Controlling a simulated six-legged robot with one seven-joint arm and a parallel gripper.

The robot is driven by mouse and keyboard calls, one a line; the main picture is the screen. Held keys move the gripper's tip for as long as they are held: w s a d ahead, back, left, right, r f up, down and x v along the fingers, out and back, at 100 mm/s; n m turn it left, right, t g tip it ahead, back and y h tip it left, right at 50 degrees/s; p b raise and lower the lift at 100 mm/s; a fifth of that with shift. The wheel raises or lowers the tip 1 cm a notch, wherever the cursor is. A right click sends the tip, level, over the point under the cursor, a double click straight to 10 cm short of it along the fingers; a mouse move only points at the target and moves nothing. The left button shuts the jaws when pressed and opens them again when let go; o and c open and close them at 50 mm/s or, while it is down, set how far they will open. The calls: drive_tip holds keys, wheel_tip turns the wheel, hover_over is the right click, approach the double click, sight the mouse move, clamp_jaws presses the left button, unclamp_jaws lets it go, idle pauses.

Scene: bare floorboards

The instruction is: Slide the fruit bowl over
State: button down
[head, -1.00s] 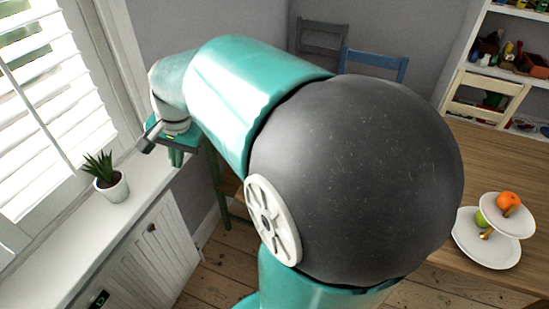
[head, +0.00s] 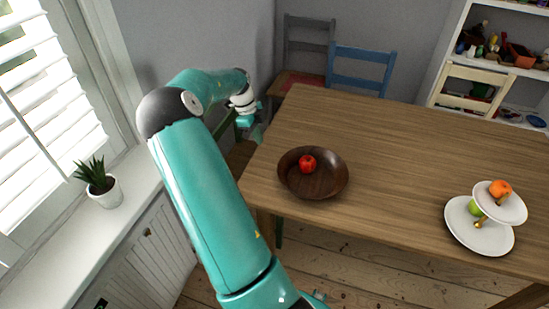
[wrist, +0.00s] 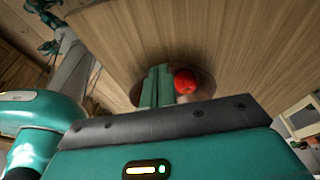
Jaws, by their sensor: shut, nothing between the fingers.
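The fruit bowl (head: 328,185) is dark brown wood and stands on the wooden table near its left front corner. One red apple (head: 307,164) lies in it. My gripper (head: 256,132) is beside the table's left edge, to the left of the bowl and apart from it in the head view. In the wrist view the shut fingers (wrist: 157,88) cover much of the bowl (wrist: 206,81), and the red apple (wrist: 185,81) shows just right of them. The fingers hold nothing.
A two-tier white stand (head: 480,235) with fruit is on the right of the table (head: 400,165). The tabletop between bowl and stand is clear. A blue chair (head: 360,68) stands behind the table. A potted plant (head: 105,190) sits on the left sill.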

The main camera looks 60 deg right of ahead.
sight(343, 180)
drive_tip(key=x, duration=0.9)
drive_tip(key=shift+s+d+f, duration=0.1)
drive_tip(key=shift+f, duration=0.15)
drive_tip(key=s, duration=0.3)
drive_tip(key=shift+s+d+f, duration=0.1)
drive_tip(key=shift+d+f, duration=0.15)
drive_tip(key=shift+d, duration=0.05)
drive_tip(key=shift+s+d, duration=0.1)
drive_tip(key=shift+s, duration=0.25)
drive_tip(key=s+d, duration=0.1)
drive_tip(key=s, duration=0.6)
drive_tip(key=s+d, duration=0.2)
drive_tip(key=s, duration=0.6)
drive_tip(key=s+d, duration=0.2)
drive_tip(key=s, duration=0.6)
drive_tip(key=shift+w+a, duration=0.1)
